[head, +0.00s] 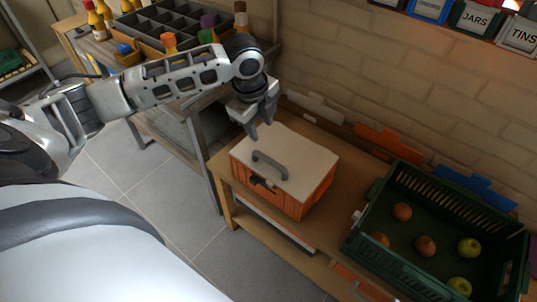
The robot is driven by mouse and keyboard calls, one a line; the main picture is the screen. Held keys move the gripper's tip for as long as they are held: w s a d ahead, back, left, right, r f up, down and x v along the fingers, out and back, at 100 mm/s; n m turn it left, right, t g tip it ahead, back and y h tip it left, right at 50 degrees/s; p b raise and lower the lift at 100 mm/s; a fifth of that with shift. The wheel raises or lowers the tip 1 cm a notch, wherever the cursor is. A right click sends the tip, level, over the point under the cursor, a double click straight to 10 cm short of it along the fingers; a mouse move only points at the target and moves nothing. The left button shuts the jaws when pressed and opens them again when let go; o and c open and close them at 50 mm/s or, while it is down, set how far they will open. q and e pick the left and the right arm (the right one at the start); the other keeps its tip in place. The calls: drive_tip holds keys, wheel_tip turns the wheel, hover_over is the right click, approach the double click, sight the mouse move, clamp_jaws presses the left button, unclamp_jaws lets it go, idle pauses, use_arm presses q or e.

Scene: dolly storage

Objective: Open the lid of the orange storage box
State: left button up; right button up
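The orange storage box (268,198) stands on a wooden workbench (325,228) in the middle of the head view. Its white lid (302,158) lies on top and looks closed. A grey bar handle (270,165) runs across the lid. My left gripper (264,128) hangs over the far left edge of the lid, beyond the handle, pointing down. Its fingers are apart with nothing visible between them. I cannot tell whether a fingertip touches the lid. My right gripper is out of view.
A green crate (398,264) with several onions and apples stands right of the box. A brick wall (390,85) rises behind the bench. A dark divided tray (150,38) with bottles is on another table at the back left. Grey floor tiles (165,200) are clear at the left.

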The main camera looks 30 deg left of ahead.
sight(269, 160)
use_arm(q)
drive_tip(key=w+f, duration=0.1)
drive_tip(key=f, duration=0.4)
drive_tip(key=w+f, duration=0.1)
drive_tip(key=f, duration=0.3)
drive_tip(key=f+b, duration=0.1)
drive_tip(key=f, duration=0.4)
drive_tip(key=shift+w+d+f, duration=0.15)
drive_tip(key=shift+w+f, duration=0.2)
drive_tip(key=shift+w, duration=0.05)
drive_tip(key=shift+r, duration=0.1)
clamp_jaws()
